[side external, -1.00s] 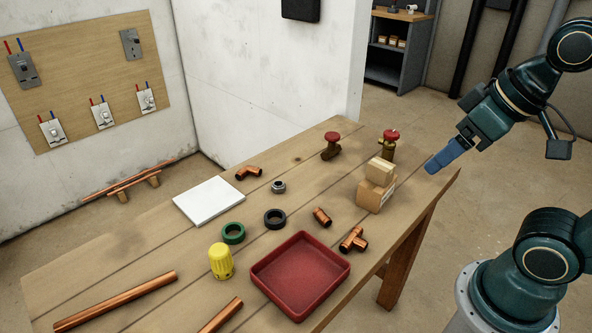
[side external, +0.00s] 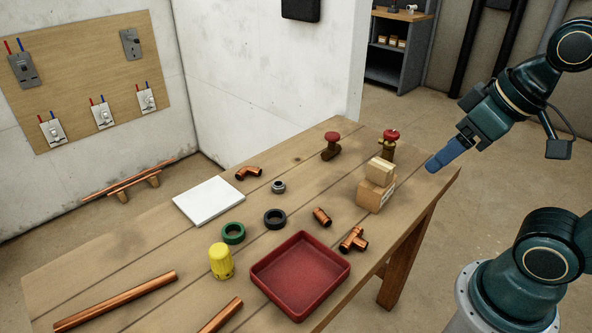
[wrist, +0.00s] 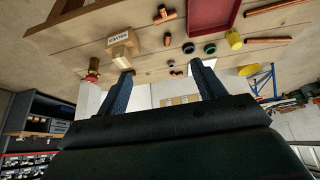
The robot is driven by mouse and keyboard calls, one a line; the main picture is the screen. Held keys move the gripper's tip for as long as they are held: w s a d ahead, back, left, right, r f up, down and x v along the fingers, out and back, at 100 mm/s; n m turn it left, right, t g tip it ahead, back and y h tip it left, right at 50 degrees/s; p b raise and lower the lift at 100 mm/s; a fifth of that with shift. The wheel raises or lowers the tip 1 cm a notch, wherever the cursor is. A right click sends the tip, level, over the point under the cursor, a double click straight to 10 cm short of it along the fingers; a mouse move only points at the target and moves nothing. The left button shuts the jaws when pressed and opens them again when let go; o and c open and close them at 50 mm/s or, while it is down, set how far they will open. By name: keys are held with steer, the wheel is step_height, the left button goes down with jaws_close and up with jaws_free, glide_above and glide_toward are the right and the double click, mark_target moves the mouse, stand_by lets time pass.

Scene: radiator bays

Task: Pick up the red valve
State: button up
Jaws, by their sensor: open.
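Two valves with red handwheels stand at the far end of the wooden table. One valve (side external: 332,146) is on the left, and the other valve (side external: 390,144), with a brass body, is behind the stacked boxes. In the wrist view one red-topped valve (wrist: 93,69) shows left of the boxes, outside the fingers. My gripper (side external: 433,165) is in the air by the table's right edge, to the right of both valves. Its blue fingers, also in the wrist view (wrist: 162,68), are spread apart with nothing between them.
Two stacked cardboard boxes (side external: 375,185) stand near the right edge, between the brass-bodied valve and the copper fittings. A red tray (side external: 300,307), a yellow cap (side external: 221,262), rings and a white plate (side external: 209,201) lie further left and nearer the camera.

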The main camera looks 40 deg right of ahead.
steer(key=shift+w, duration=0.1)
steer(key=n+g+y, duration=0.1)
steer(key=n, duration=0.2)
glide_above(395, 133)
steer(key=s, duration=0.4)
step_height(395, 133, down, 12)
steer(key=shift+d+x, duration=0.2)
steer(key=shift+x, duration=2)
steer(key=shift+d+x, duration=0.15)
steer(key=shift+x, duration=2.05)
steer(key=shift+w, duration=0.15)
